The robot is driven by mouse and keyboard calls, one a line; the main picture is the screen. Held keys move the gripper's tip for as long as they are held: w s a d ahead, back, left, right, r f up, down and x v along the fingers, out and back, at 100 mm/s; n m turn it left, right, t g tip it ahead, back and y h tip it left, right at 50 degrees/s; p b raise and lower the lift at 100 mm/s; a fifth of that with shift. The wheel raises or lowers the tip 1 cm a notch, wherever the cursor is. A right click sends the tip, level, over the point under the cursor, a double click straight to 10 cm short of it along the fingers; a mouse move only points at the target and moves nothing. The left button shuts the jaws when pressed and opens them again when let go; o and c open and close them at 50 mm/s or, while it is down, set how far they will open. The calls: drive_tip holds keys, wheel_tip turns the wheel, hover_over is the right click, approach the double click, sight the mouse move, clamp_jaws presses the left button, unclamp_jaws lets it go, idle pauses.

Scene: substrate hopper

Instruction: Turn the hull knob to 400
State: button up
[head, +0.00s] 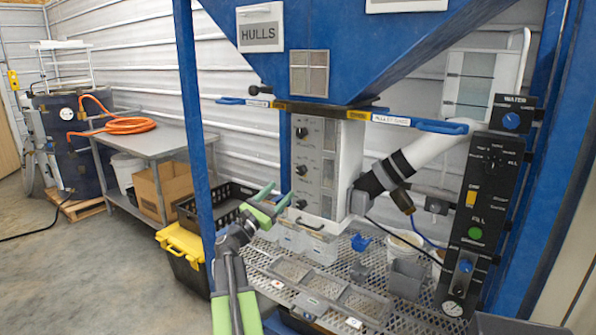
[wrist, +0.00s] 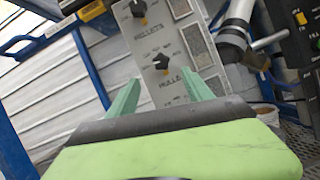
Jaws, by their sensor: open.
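A grey control panel (head: 318,180) under the blue hopper carries a column of three dark knobs. In the wrist view, a dark knob (wrist: 162,62) sits just above the word HULLS and below the word PELLETS. Another knob (wrist: 138,8) is above PELLETS. I cannot tell for certain which knob HULLS labels. The dial numbers and pointer settings are too small to read. My gripper (head: 275,197) is open and empty, to the left of the lowest knob (head: 299,204). Its green fingers (wrist: 160,78) flank the HULLS lettering in the wrist view; the panel below is hidden by my gripper.
A blue-handled bar (head: 430,124) crosses above the panel. A white pipe (head: 425,158) and black control box (head: 487,200) stand right. A mesh shelf (head: 375,265) with clear bins lies below. A black-and-yellow tote (head: 182,245) and blue post (head: 194,110) stand left.

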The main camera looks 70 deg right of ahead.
sight(299, 172)
drive_tip(key=p+x, duration=0.3)
drive_tip(key=x, duration=0.8)
drive_tip(key=shift+s+d+r+p, duration=0.1)
drive_tip(key=shift+d+r+p, duration=0.05)
drive_tip(key=shift+d+p, duration=0.15)
